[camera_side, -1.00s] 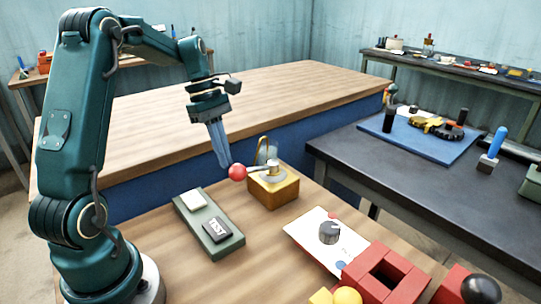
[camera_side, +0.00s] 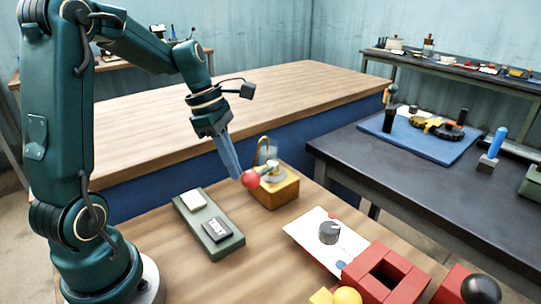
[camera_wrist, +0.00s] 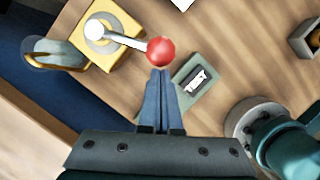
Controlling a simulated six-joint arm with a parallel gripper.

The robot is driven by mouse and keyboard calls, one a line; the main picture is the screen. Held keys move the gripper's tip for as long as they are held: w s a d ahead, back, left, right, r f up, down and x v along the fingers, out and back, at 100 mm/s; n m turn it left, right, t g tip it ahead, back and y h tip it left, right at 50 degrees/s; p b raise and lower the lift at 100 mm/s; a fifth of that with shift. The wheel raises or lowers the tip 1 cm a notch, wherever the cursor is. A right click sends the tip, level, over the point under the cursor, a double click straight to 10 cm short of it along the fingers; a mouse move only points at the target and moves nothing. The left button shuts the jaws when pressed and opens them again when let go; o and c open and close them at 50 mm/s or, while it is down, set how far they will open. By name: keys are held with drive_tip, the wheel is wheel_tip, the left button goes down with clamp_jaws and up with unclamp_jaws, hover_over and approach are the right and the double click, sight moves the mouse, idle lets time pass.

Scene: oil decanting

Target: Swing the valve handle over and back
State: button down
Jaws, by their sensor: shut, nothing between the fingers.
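The valve is a yellow block (camera_side: 277,192) with a grey metal hub on top and a curved spout behind it. Its handle is a short metal lever ending in a red ball (camera_side: 250,180). In the side view the lever points toward the lower left. My gripper (camera_side: 239,176) is shut and empty, its blue fingers tilted down with their tips at the red ball. In the wrist view the fingertips (camera_wrist: 160,74) lie just beside the red ball (camera_wrist: 160,51), seemingly touching it. The metal lever (camera_wrist: 125,40) runs left from the ball to the hub on the yellow block (camera_wrist: 108,58).
A grey-green tray (camera_side: 228,245) with a white block and a dark TEST block lies left of the valve. A white panel with a grey knob (camera_side: 329,232) and red blocks (camera_side: 415,290) stand at the front right. Wood between tray and panel is clear.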

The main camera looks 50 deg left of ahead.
sight(251, 179)
drive_tip(key=d+n, duration=0.2)
drive_tip(key=w+d+n, duration=0.1)
drive_tip(key=shift+d+n+t+y, duration=0.3)
drive_tip(key=shift+d+t+y, duration=0.05)
drive_tip(key=shift+t+y, duration=0.05)
drive_tip(key=w+d, duration=0.5)
drive_tip(key=w, duration=0.1)
drive_tip(key=shift+w+d, duration=0.15)
drive_tip(key=shift+d, duration=0.2)
drive_tip(key=shift+w, duration=0.1)
drive_tip(key=shift+r, duration=0.1)
idle(0.3)
